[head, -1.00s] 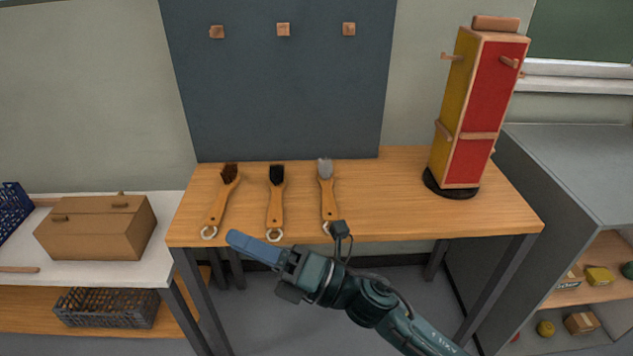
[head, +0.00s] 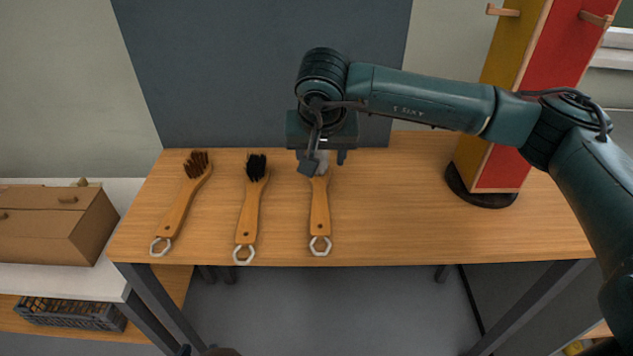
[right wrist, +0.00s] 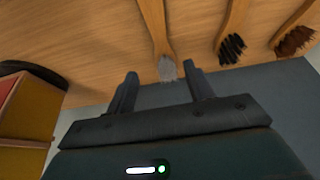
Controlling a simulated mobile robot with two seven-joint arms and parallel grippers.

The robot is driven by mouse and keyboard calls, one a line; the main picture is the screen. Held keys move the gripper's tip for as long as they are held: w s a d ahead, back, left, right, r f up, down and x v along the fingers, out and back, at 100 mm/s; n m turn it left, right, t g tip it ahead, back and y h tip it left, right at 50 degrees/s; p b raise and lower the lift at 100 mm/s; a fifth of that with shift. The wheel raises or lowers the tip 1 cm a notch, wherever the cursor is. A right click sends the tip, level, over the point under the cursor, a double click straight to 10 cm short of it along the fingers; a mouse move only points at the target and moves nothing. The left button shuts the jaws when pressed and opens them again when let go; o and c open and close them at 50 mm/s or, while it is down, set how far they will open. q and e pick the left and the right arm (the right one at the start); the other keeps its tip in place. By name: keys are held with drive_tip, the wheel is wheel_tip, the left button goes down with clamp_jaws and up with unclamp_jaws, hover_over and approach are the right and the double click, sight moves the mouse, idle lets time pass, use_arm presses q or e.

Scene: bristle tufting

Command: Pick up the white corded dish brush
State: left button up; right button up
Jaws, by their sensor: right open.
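The white corded dish brush (head: 320,212) lies on the wooden table, with its pale bristle head away from me and its white cord loop at the near end. My right gripper (head: 324,163), on the arm from the right, is over the bristle head and hides part of it. In the right wrist view the gripper (right wrist: 160,72) is open, and the pale bristles (right wrist: 167,69) show between its fingertips; nothing is gripped. Small dark pieces at the bottom edge of the head view may be my left gripper (head: 185,350); its jaws cannot be made out.
A black-bristled brush (head: 248,208) and a brown-bristled brush (head: 179,207) lie to the left on the table (head: 420,215). A red and yellow tower (head: 515,120) stands at the right. A dark panel (head: 220,70) rises behind. The table right of the white brush is clear.

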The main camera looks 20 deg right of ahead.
approach(320, 187)
drive_tip(key=shift+x, duration=1)
drive_tip(key=shift+p+x, duration=0.3)
drive_tip(key=shift+x, duration=2.75)
drive_tip(key=shift+c, duration=0.2)
drive_tip(key=shift+r, duration=0.1)
drive_tip(key=c, duration=1.1)
